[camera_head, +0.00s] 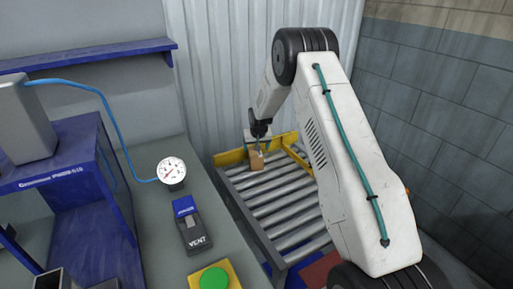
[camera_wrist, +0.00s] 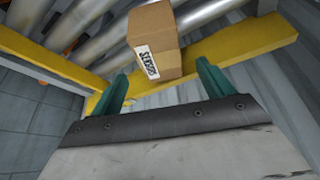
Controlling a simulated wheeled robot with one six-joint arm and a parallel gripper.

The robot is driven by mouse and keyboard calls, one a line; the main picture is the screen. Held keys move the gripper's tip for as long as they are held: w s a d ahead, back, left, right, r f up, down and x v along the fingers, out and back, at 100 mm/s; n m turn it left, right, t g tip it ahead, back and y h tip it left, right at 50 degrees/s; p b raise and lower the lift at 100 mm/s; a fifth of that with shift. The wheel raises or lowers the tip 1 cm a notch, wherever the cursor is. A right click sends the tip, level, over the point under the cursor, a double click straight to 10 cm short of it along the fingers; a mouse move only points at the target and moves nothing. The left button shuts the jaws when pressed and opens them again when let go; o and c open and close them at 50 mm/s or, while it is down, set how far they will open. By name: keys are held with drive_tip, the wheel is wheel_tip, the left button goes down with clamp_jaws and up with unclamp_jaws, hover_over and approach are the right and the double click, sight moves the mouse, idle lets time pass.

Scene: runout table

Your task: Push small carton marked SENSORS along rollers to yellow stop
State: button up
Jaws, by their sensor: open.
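The small carton (camera_wrist: 155,40) is brown cardboard with a white label reading SENSORS. In the wrist view it is at the top centre, on the rollers and right at the yellow stop (camera_wrist: 228,46); I cannot tell whether they touch. In the head view the carton (camera_head: 257,159) sits at the far end of the rollers, beside the yellow stop (camera_head: 231,157). My gripper (camera_wrist: 163,88) is open, its two green fingers apart and empty. The carton is just beyond the fingertips in the wrist view, not between them. In the head view my gripper (camera_head: 257,143) is small and partly hidden.
The roller table (camera_head: 275,198) has bare rollers nearer the camera. A corrugated wall (camera_head: 215,70) stands behind it. On the left bench are a gauge (camera_head: 172,171), a VENT switch box (camera_head: 192,225) and a green button (camera_head: 214,278).

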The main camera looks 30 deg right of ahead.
sight(255, 153)
drive_tip(key=shift+f, duration=0.1)
drive_tip(key=x, duration=0.7)
drive_tip(key=shift+w+d+f, duration=0.1)
drive_tip(key=shift+f, duration=0.2)
drive_tip(key=shift+w, duration=0.1)
drive_tip(key=c, duration=1.1)
